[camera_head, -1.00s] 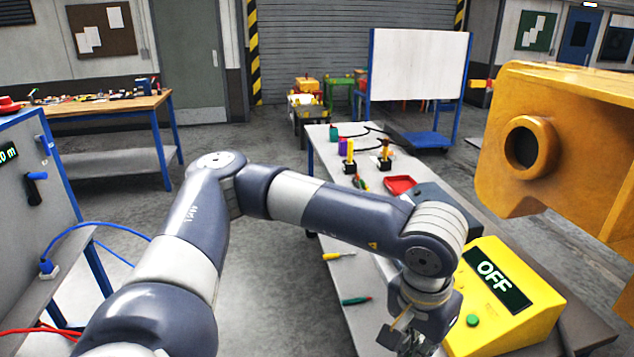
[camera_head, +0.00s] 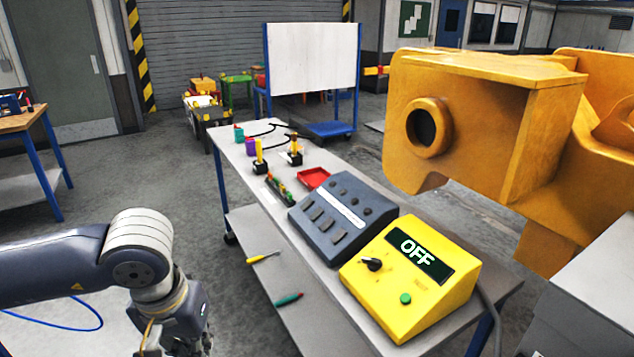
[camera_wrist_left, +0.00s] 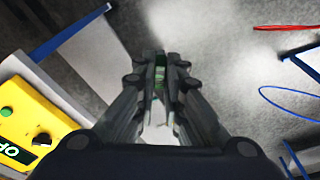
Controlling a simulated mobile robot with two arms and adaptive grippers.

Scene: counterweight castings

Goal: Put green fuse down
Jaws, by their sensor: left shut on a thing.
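My left gripper (camera_wrist_left: 160,62) is shut on the green fuse (camera_wrist_left: 159,76), and only a small green part of it shows between the fingertips. In the head view my left wrist is at the bottom, left of the table, and the fingers are mostly cut off there. Below the fingers the wrist view shows grey floor. The yellow tester (camera_head: 408,290) on the table has a display reading OFF, a black knob and a green button. A dark strip with small coloured pieces (camera_head: 279,190) lies on the table beyond it. My right gripper is not in view.
The pale table (camera_head: 235,176) also holds a dark grey switch box (camera_head: 343,217), a red tray (camera_head: 313,178) and small coloured items. Two screwdrivers lie on its lower shelf. A large yellow casting (camera_head: 480,125) hangs to the right. Open floor lies left of the table.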

